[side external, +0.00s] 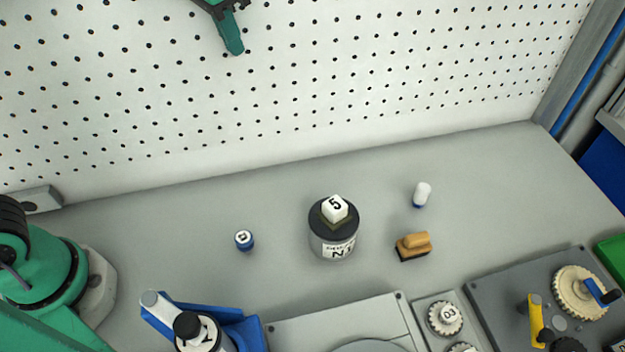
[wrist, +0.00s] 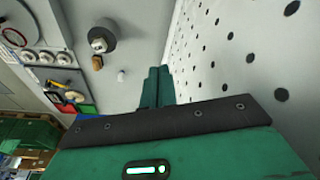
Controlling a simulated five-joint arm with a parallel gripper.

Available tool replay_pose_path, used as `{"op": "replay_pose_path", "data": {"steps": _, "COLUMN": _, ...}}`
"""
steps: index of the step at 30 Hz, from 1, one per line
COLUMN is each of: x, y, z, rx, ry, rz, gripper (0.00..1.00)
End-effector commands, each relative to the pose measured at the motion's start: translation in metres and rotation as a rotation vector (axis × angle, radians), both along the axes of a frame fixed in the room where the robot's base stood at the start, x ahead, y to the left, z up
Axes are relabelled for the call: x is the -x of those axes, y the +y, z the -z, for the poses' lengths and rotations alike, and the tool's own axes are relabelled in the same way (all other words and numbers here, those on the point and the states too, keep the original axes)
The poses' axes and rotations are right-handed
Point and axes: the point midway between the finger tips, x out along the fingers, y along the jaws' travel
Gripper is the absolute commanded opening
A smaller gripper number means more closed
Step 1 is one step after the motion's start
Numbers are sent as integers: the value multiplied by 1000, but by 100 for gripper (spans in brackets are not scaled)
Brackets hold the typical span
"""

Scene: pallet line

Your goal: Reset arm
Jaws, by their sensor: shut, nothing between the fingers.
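My gripper (side external: 234,46) shows at the top of the side view, in front of the pegboard and high above the bench, well clear of everything on it. Its green fingers are together and hold nothing. In the wrist view the closed fingers (wrist: 157,84) point away from the camera, beside the pegboard. The rest of the arm is mostly out of the side view.
On the grey bench (side external: 170,215) stand a dark-lidded jar (side external: 332,244) with a white cube (side external: 334,207) marked 5 on top, a blue peg (side external: 244,240), a white-and-blue peg (side external: 422,194) and a wooden brush (side external: 413,246). A blue holder (side external: 245,330) and control panels line the front.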

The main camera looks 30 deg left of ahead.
Motion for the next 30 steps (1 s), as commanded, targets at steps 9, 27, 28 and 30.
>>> {"op": "replay_pose_path", "data": {"steps": 9, "x": 39, "y": 46, "z": -2, "rx": 16, "ry": -46, "rz": -79, "gripper": 0}}
{"op": "replay_pose_path", "data": {"steps": 27, "x": 114, "y": 120, "z": 38, "rx": 44, "ry": -170, "rz": -262, "gripper": 0}}
{"op": "replay_pose_path", "data": {"steps": 28, "x": 118, "y": 123, "z": 41, "rx": 46, "ry": -181, "rz": -275, "gripper": 0}}
{"op": "replay_pose_path", "data": {"steps": 30, "x": 127, "y": 131, "z": 50, "rx": 48, "ry": -204, "rz": -302, "gripper": 0}}
